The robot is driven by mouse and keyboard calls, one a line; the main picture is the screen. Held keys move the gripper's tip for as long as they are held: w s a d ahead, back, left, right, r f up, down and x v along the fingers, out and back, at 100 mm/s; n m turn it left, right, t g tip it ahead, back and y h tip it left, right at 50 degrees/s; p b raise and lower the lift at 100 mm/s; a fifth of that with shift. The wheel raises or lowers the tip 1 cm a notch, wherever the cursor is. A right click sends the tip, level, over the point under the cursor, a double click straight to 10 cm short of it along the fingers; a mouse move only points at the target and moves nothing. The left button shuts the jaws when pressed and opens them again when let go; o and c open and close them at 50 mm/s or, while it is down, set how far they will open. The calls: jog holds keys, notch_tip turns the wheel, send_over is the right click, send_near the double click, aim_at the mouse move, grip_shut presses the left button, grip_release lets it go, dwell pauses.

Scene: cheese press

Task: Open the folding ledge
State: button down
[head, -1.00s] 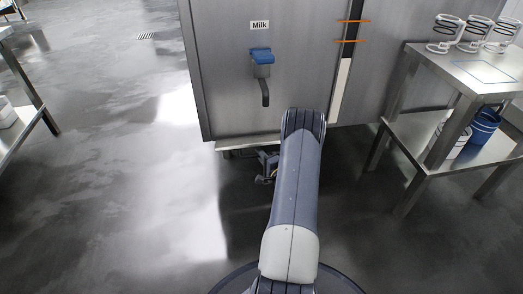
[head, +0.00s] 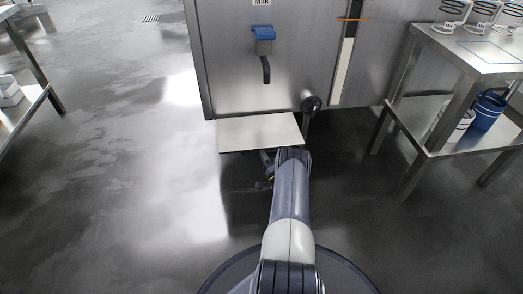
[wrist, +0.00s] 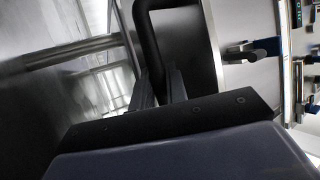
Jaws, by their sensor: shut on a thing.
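The folding ledge (head: 260,133) is a pale metal panel at the foot of the steel milk tank (head: 225,50). In the head view it sticks out toward me from the tank's lower edge, with its broad face showing. My gripper (head: 268,165) is just below its front edge, partly hidden by my arm. In the wrist view the fingers of my gripper (wrist: 160,80) are shut on a black bent handle (wrist: 149,45). A dark panel (wrist: 196,50) lies behind the handle, probably the ledge's underside. How far the ledge is from level is hard to tell.
A blue-topped tap (head: 264,48) hangs on the tank above the ledge. A dark round part (head: 311,103) is right of the ledge. A steel table (head: 470,60) with a blue bucket (head: 487,110) below stands at right.

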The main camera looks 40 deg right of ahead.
jog(key=shift+d+f, duration=0.1)
jog(key=shift+f, duration=0.05)
dwell(0.4)
jog(key=c, duration=1.4)
grip_release()
jog(key=p+v, duration=0.2)
jog(key=v, duration=0.9)
jog(key=shift+w+f, duration=0.15)
jog(key=shift+w, duration=0.05)
jog(key=b+x, duration=0.1)
jog(key=x, duration=0.8)
jog(key=shift+s, duration=0.1)
